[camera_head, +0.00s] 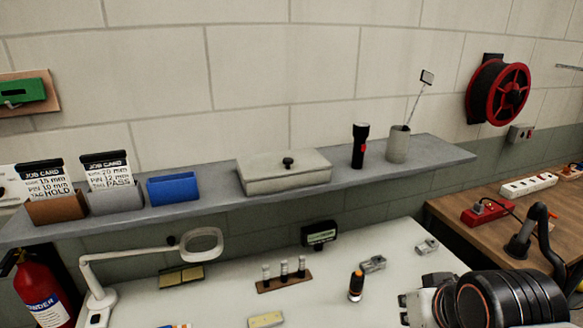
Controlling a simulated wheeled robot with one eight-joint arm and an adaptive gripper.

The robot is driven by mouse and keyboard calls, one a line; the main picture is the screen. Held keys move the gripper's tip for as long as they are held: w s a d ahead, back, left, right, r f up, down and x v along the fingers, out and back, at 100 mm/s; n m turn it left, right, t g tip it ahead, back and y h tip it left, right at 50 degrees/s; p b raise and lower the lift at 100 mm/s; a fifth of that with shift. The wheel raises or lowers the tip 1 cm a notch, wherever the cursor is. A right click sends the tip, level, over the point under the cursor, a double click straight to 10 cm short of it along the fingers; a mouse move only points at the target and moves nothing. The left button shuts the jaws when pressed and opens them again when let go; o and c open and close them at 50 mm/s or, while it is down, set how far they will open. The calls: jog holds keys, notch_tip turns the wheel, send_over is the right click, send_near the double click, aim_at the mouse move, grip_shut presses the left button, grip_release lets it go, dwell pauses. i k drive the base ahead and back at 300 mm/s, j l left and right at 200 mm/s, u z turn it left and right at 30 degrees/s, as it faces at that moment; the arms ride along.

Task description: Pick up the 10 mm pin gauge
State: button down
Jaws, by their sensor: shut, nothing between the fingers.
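Three upright pins with light tops, likely the pin gauges, stand in a small brown wooden block (284,284) on the white bench. They are a left pin (266,272), a middle pin (284,269) and a right pin (301,267). No size marking can be read on them, so I cannot tell which is 10 mm. My gripper (404,308) is at the lower right, shut and empty, well to the right of the block and apart from it. Part of it is cut off by the bottom edge.
A black and orange cylinder (356,286) stands between block and gripper. Small grey metal parts (373,264) lie behind it. A magnifier lamp (140,255) stands left and a small display (319,234) behind. The shelf (215,200) overhangs the bench's back, carrying job cards (45,181).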

aim_at(283, 264)
jog(key=k+j, duration=0.1)
jog(key=j, duration=1.05)
jog(key=k+j, duration=0.15)
jog(key=j, duration=0.45)
jog(key=k+j, duration=0.1)
jog(key=j, duration=0.45)
